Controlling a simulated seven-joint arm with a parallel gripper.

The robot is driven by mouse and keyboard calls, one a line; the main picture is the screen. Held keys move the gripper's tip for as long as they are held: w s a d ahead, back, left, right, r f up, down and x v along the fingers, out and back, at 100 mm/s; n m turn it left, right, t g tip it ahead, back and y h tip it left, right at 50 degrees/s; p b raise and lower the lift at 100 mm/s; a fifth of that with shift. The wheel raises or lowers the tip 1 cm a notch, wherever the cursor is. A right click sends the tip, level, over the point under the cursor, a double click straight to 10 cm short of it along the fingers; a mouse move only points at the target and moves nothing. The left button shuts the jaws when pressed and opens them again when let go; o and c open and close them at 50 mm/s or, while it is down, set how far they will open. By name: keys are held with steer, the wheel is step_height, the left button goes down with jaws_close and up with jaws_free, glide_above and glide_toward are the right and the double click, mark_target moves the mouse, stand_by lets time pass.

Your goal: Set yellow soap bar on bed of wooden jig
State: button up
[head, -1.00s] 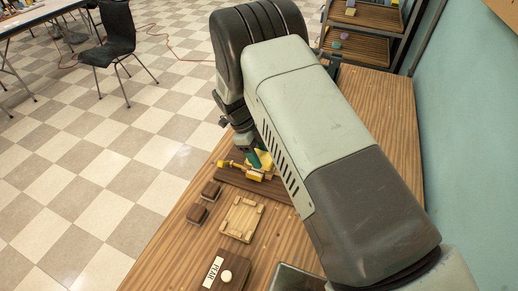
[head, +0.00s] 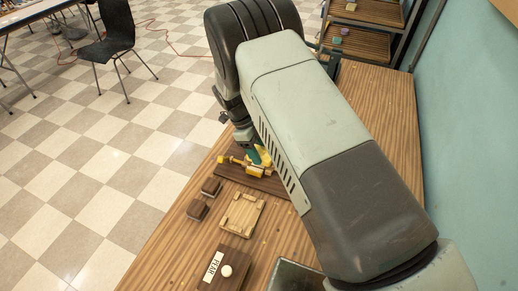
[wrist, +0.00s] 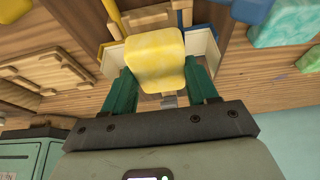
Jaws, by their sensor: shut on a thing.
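The yellow soap bar (wrist: 155,58) is between the two green fingers of my gripper (wrist: 160,88) in the wrist view. The fingers are shut on its sides. In the head view my gripper (head: 254,157) is over a dark brown wooden base (head: 232,175) with yellow fittings (head: 240,162); my arm hides part of it. Wooden and yellow parts and pale and blue walls show behind the bar in the wrist view. I cannot tell whether the bar touches them. A light wooden jig-like plate (head: 242,216) with raised blocks lies nearer, empty; it also shows in the wrist view (wrist: 45,68).
Two small dark blocks (head: 211,187) (head: 198,210) lie left of the light plate. A brown box labelled PEAR (head: 229,262) with a pale knob and a dark tray (head: 296,277) are nearer. In the wrist view, green (wrist: 283,22) and blue (wrist: 252,10) pieces lie at upper right.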

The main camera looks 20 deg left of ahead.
steer(key=shift+f, duration=0.6)
stand_by(0.9)
steer(key=o, duration=1.4)
steer(key=shift+r, duration=0.15)
steer(key=shift+r, duration=2.9)
